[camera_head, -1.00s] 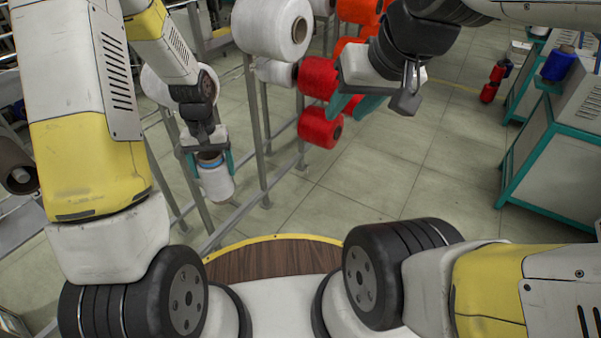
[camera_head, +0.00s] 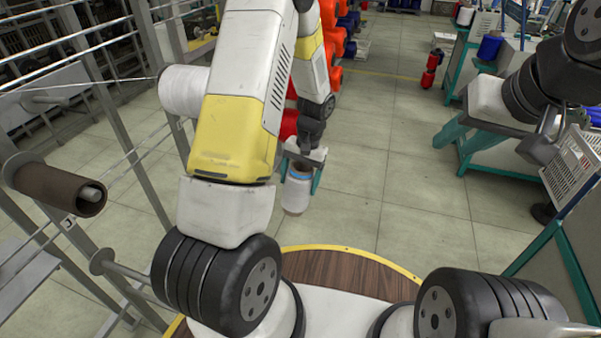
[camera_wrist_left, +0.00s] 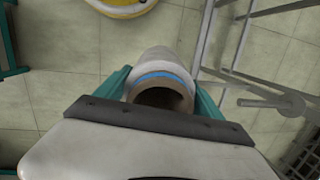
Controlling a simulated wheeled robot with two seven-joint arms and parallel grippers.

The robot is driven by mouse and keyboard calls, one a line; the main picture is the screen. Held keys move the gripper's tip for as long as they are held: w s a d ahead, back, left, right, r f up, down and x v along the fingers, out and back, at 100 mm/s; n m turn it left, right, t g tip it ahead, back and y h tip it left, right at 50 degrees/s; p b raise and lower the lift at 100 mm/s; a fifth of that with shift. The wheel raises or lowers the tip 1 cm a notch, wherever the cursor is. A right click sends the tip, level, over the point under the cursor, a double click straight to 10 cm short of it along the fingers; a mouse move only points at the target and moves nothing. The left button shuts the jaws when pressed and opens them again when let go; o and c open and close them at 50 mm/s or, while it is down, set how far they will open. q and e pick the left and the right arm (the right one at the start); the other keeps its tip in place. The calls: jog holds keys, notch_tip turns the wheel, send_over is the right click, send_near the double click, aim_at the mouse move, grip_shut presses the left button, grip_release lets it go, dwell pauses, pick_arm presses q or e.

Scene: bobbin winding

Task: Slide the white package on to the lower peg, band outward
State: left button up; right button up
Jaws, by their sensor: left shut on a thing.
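My left gripper (camera_head: 301,176) is shut on the white package (camera_head: 297,194) and holds it hanging, nearly upright, above the floor. In the left wrist view the package (camera_wrist_left: 163,58) sits between the teal fingers. Its blue band (camera_wrist_left: 163,76) and open brown tube end face the gripper and wrist camera. The lower peg (camera_head: 124,270), a bare rod with a round disc, sticks out from the stand at left, apart from the package. A rod with a disc also shows at right in the left wrist view (camera_wrist_left: 265,103). My right gripper (camera_head: 455,132) is empty at right; its finger gap is unclear.
A brown tube (camera_head: 55,185) sits on the peg above the lower peg. A white package (camera_head: 184,91) is on the frame behind my left arm. Red packages (camera_head: 328,75) hang farther back. Middle floor is clear.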

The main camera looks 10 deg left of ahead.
pick_arm(q)
jog(key=f+y, duration=0.1)
jog(key=a+f+m+g+y, duration=0.1)
jog(key=f, duration=0.1)
jog(key=f+m+y, duration=0.1)
jog(key=shift+s+a+f+g, duration=0.25)
jog(key=shift+f+g, duration=0.15)
jog(key=w+f+m+y, duration=0.1)
jog(key=y, duration=0.2)
jog(key=w+a+f+m+y, duration=0.1)
jog(key=m+y, duration=0.1)
jog(key=y, duration=0.1)
jog(key=a+f+m+y, duration=0.1)
jog(key=f+y, duration=0.1)
jog(key=y, duration=0.2)
jog(key=shift+w+m+t, duration=0.4)
jog(key=shift+w+a+m+t+y, duration=0.75)
jog(key=shift+w+a+t, duration=0.2)
jog(key=shift+a, duration=0.2)
jog(key=shift+w+a+m+t+y, duration=0.65)
jog(key=shift+w+a+t+y, duration=0.25)
jog(key=shift+a, duration=0.25)
jog(key=shift+s, duration=0.15)
jog(key=a, duration=0.6)
jog(key=shift+w, duration=0.25)
jog(key=shift+a, duration=0.1)
